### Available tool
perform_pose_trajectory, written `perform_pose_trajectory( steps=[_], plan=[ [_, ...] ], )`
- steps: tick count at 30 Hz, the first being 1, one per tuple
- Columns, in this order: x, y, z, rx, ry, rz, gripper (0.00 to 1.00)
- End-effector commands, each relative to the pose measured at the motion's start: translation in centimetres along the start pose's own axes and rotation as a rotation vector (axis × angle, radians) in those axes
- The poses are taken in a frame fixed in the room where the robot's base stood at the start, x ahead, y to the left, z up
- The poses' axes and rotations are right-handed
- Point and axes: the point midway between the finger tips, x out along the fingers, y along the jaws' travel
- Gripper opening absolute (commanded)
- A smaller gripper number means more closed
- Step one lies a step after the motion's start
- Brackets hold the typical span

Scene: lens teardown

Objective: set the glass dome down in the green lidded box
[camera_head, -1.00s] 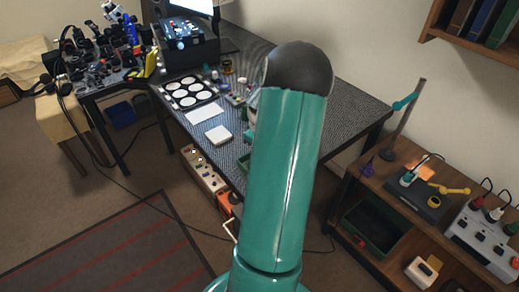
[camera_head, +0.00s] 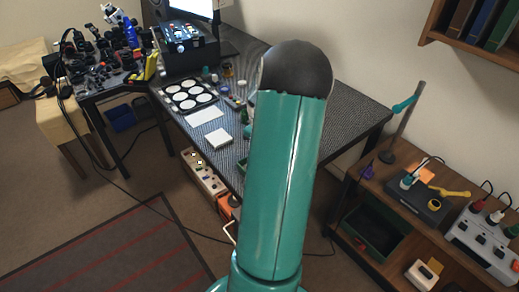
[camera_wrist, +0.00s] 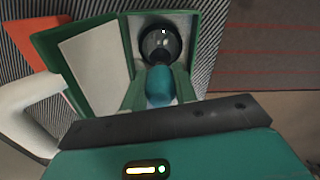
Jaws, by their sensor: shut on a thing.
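The glass dome (camera_wrist: 160,40), a clear round piece with a dark rim, shows at the top middle of the wrist view. It is over or inside the pale-lined compartment of the green lidded box (camera_wrist: 129,50); I cannot tell whether it touches the bottom. The box's lid (camera_wrist: 92,62), green with a pale lining, stands open on the left. My gripper (camera_wrist: 160,72) is shut on the dome, with a teal finger showing just below its rim. In the head view my arm hides the gripper and the dome.
The dark patterned table (camera_head: 345,115) carries a tray of white discs (camera_head: 188,95), a white sheet (camera_head: 204,116) and a small white block (camera_head: 218,138). An orange thing (camera_wrist: 32,42) and a white curved thing (camera_wrist: 25,98) are near the lid. A wooden shelf unit (camera_head: 420,215) stands right.

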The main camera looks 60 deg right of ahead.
Motion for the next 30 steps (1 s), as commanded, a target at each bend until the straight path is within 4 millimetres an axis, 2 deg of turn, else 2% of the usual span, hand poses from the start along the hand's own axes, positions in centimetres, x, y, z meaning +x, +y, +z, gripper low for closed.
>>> perform_pose_trajectory(
  steps=[30],
  plan=[
    [-5.6,0.0,-0.1,-0.001,0.001,0.002,0.08]
  ],
)
